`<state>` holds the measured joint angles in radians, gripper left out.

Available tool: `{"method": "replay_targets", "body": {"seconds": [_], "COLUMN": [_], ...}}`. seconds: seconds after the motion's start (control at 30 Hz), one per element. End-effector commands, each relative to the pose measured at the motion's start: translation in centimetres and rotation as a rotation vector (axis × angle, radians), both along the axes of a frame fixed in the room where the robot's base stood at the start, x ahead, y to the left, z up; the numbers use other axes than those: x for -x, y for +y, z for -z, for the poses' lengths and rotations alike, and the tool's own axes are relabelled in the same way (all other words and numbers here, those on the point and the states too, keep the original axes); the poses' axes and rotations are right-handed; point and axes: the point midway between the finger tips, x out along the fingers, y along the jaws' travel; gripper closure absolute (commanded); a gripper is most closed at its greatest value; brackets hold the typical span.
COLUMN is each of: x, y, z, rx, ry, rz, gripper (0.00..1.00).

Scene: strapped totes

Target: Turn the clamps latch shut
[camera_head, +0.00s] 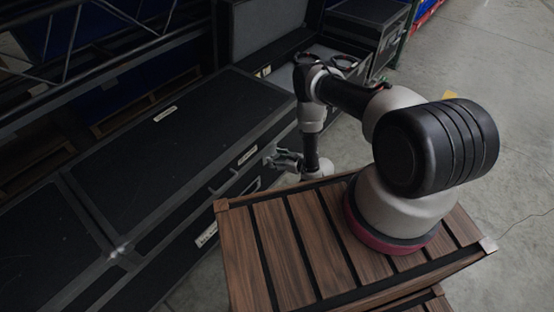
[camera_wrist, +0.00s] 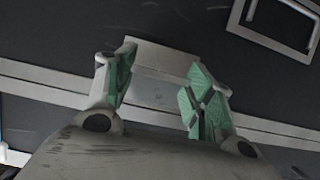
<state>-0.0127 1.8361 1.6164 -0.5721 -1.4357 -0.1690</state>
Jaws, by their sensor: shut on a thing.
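The clamp's latch (camera_wrist: 158,88) is a pale grey metal plate on the seam of a black case, in the middle of the wrist view. My gripper (camera_wrist: 162,65) has its green-padded fingers on the left and right of the plate, shut on it. In the head view my gripper (camera_head: 283,160) is at the front side of the long black case (camera_head: 150,140). The latch is too small to make out there, and the lower part of the plate is partly hidden by my gripper's body in the wrist view.
A recessed metal handle (camera_wrist: 280,22) is at the upper right of the wrist view. A slatted wooden platform (camera_head: 270,235) stands in front of the case. More black cases (camera_head: 360,28) stand at the back, and grey floor (camera_head: 495,110) is open at the right.

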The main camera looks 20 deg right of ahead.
Motion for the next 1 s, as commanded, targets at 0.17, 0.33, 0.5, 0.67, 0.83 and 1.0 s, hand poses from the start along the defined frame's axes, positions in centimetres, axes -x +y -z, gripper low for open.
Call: {"method": "replay_targets", "body": {"seconds": [0.17,0.33,0.5,0.67,0.83,1.0], "x": [0.0,0.0,0.0,0.0,0.7,3.2], "y": [0.0,0.1,0.0,0.0,-0.6,-2.6], "z": [0.0,0.0,0.0,0.0,-0.4,-1.6], "rx": [-0.006,-0.005,-0.005,-0.004,-0.004,-0.004], "ry": [0.004,0.004,0.003,0.003,0.003,0.006], "rz": [0.000,0.000,-0.001,0.000,0.002,0.005], "gripper": [0.70,0.34,0.25,0.25,0.25,0.25]}}
